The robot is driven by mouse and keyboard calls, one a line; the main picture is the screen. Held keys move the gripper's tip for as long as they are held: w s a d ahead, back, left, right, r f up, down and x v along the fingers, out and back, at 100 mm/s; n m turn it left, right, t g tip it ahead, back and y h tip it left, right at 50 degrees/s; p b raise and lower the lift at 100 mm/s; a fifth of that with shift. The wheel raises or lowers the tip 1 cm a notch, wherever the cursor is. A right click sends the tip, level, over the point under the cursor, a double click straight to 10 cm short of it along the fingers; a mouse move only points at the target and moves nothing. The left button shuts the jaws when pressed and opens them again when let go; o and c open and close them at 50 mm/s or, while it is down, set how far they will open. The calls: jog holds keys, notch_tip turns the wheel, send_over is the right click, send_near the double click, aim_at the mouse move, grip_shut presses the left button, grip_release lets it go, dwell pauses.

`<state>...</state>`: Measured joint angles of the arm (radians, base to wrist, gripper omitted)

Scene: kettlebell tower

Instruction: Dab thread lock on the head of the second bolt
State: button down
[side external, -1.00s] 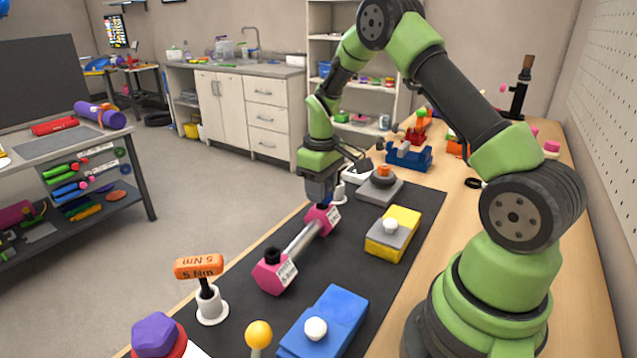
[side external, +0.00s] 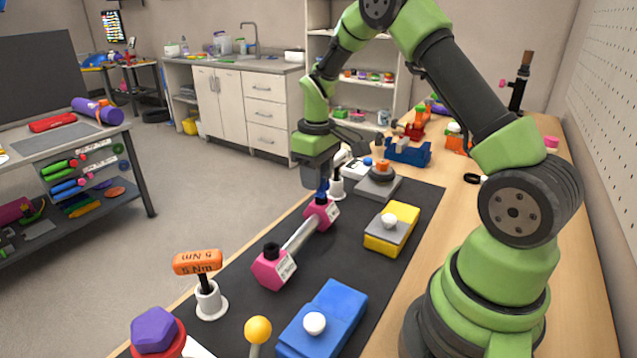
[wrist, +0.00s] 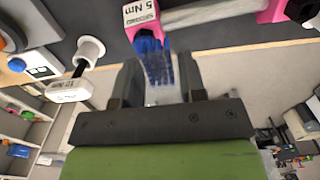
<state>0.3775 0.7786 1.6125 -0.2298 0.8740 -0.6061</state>
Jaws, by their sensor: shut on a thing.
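A pink dumbbell-shaped part with a grey bar (side external: 301,234) lies on the black mat. Its near hex head (side external: 268,270) has a black bolt head (side external: 271,248) on top. Its far hex head (side external: 327,212) carries a 5 Nm label, which also shows in the wrist view (wrist: 140,14). My gripper (side external: 319,184) is just above the far head. In the wrist view my gripper (wrist: 157,85) is shut on a pale, translucent tool with a blue end (wrist: 157,62). The blue end overlaps the far head's edge; contact is unclear. The bolt there is hidden.
An orange-handled 5 Nm tool (side external: 198,262) stands in a white holder at the front left. A blue block (side external: 325,322) and a yellow block (side external: 400,222) lie right of the dumbbell. A white holder (side external: 336,189) stands close behind the far head.

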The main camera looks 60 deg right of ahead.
jog(key=shift+r, duration=2.55)
jog(key=shift+s+d+f+n, duration=0.25)
jog(key=shift+s+d+f, duration=0.1)
jog(key=shift+d, duration=0.2)
jog(key=shift+s+d+f+n, duration=0.25)
jog(key=shift+d+f, duration=0.1)
jog(key=shift+d, duration=0.15)
notch_tip(320, 180, down, 5)
jog(key=shift+r, duration=0.1)
jog(key=shift+w+f, duration=0.2)
jog(key=shift+f, duration=0.2)
jog(key=shift+w+a+r, duration=0.1)
jog(key=shift+w, duration=1)
